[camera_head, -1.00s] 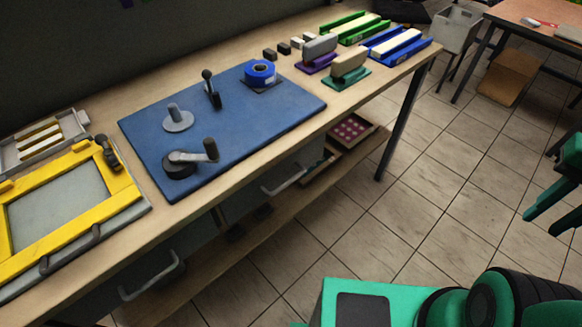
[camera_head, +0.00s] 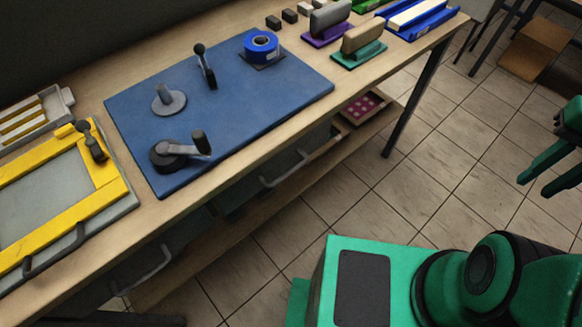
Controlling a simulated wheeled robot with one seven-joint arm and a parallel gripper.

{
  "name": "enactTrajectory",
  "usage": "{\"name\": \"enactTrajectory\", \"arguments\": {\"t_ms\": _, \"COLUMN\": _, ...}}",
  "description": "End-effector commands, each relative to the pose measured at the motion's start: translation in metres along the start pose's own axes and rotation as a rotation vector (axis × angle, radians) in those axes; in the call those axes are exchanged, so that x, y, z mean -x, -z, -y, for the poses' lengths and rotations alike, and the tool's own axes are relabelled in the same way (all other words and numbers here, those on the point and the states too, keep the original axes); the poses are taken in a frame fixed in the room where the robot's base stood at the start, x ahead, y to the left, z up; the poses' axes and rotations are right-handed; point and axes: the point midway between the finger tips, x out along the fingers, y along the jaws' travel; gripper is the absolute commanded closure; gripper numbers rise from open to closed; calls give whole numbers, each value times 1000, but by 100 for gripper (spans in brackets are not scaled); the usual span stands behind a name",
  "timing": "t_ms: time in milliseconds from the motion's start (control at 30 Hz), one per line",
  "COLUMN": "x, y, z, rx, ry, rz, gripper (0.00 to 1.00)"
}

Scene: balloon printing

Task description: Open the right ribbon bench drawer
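The ribbon bench (camera_head: 240,150) runs diagonally from lower left to upper right. Under its top are two dark drawers with light bar handles. The right drawer's handle (camera_head: 300,160) is below the blue mat, and its drawer front is mostly in shadow under the bench edge. The left drawer's handle (camera_head: 148,272) is at the lower left. Both drawers look closed, though the bench top hides much of them.
A blue mat (camera_head: 225,105) with a crank, posts and a blue tape roll (camera_head: 262,45) lies on the bench. A yellow frame (camera_head: 60,205) is at left. A lower shelf (camera_head: 215,255) holds a box of pink items (camera_head: 365,105).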

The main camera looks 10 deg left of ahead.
Motion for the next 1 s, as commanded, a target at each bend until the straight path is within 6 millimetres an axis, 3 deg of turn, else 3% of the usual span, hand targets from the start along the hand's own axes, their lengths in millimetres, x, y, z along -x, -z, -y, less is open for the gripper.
{"name": "enactTrajectory", "arguments": {"t_ms": 200, "x": -38, "y": 27, "z": 45, "rx": 221, "ry": 39, "rz": 127, "gripper": 72}}
{"name": "enactTrajectory", "arguments": {"t_ms": 500, "x": -100, "y": 40, "z": 113, "rx": 503, "ry": 192, "rz": 294, "gripper": 72}}
{"name": "enactTrajectory", "arguments": {"t_ms": 733, "x": -146, "y": 31, "z": 169, "rx": 683, "ry": 382, "rz": 413, "gripper": 72}}
{"name": "enactTrajectory", "arguments": {"t_ms": 1000, "x": -186, "y": 4, "z": 235, "rx": 838, "ry": 676, "rz": 522, "gripper": 72}}
